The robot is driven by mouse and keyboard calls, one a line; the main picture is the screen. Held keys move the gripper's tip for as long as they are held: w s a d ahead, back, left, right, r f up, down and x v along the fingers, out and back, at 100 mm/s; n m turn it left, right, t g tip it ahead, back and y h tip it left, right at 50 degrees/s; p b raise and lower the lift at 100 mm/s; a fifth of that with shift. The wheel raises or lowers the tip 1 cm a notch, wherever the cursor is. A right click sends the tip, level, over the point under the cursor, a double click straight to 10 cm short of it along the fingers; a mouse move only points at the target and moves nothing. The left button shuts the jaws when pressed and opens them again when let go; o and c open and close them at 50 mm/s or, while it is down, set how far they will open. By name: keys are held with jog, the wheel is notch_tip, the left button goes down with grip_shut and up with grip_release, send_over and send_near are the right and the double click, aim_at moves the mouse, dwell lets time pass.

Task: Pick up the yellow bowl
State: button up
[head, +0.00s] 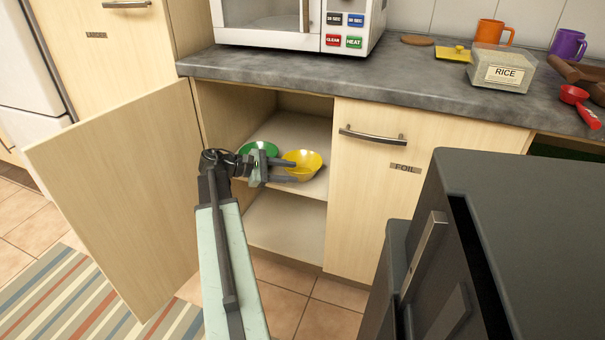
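The yellow bowl (308,159) stands upright on the upper shelf of an open cabinet under the counter. A green bowl (262,148) stands to its left on the same shelf, partly hidden by my gripper. My gripper (291,172) reaches into the cabinet from the left. Its two fingers look apart and point right, at the left and near side of the yellow bowl. They overlap the bowl in the picture; whether they touch it I cannot tell. Nothing is seen held between them.
The cabinet door (115,190) stands open to the left of my arm. The shelf (300,127) has bare room behind the bowls. The counter (400,80) above holds a microwave (268,38) and a RICE container (502,75).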

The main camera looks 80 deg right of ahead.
aim_at(298, 173)
jog(key=b+x, duration=0.2)
jog(key=x, duration=0.3)
jog(key=shift+w+f, duration=0.15)
jog(key=shift+f, duration=0.05)
jog(key=shift+s+d, duration=0.15)
jog(key=shift+s, duration=0.05)
grip_shut()
dwell(1.0)
